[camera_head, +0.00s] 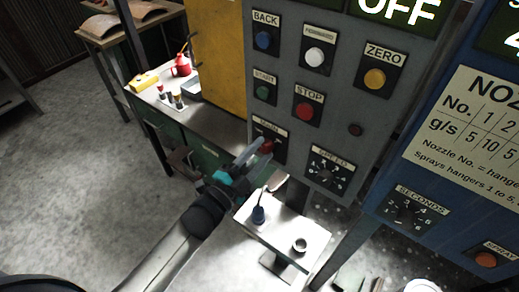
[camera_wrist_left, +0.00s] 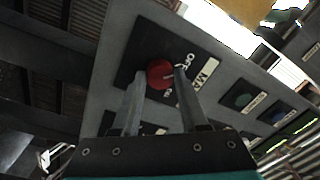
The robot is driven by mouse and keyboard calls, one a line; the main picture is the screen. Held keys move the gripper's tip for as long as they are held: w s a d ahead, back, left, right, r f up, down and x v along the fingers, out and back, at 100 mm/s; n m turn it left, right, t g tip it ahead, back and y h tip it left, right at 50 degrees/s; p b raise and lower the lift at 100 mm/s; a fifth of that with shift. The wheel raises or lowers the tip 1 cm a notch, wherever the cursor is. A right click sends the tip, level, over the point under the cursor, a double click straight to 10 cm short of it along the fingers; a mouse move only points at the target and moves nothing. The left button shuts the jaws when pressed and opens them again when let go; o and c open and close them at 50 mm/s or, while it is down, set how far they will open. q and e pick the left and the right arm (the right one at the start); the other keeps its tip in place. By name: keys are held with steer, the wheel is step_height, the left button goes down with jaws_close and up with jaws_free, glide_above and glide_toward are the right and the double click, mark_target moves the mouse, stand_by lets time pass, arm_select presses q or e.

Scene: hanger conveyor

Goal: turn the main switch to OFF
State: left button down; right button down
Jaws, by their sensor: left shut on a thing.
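The main switch (camera_head: 267,146) is a red knob on a black plate low on the left of the grey control panel, under a label reading MAIN. My left gripper (camera_head: 262,150) reaches it from the lower left. In the left wrist view the red knob (camera_wrist_left: 160,74) sits between the two fingertips of my left gripper (camera_wrist_left: 160,82), which is shut on it. Lettering beside the knob is partly hidden by a finger, so I cannot tell its exact setting. A screen above the panel reads OFF (camera_head: 398,12). My right gripper is not in view.
The STOP button (camera_head: 304,111), START button (camera_head: 263,91) and SPEED dial (camera_head: 327,174) are close to the switch. A small white shelf (camera_head: 283,227) stands below the panel. A blue panel (camera_head: 450,120) stands to the right. A workbench (camera_head: 215,125) is behind, left.

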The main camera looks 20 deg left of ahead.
arm_select(q)
steer(key=shift+n, duration=0.3)
steer(key=shift+c, duration=2.2)
jaws_free()
steer(key=r+v, duration=0.1)
steer(key=v, duration=1.4)
steer(key=shift+f+b, duration=0.45)
steer(key=shift+s, duration=0.1)
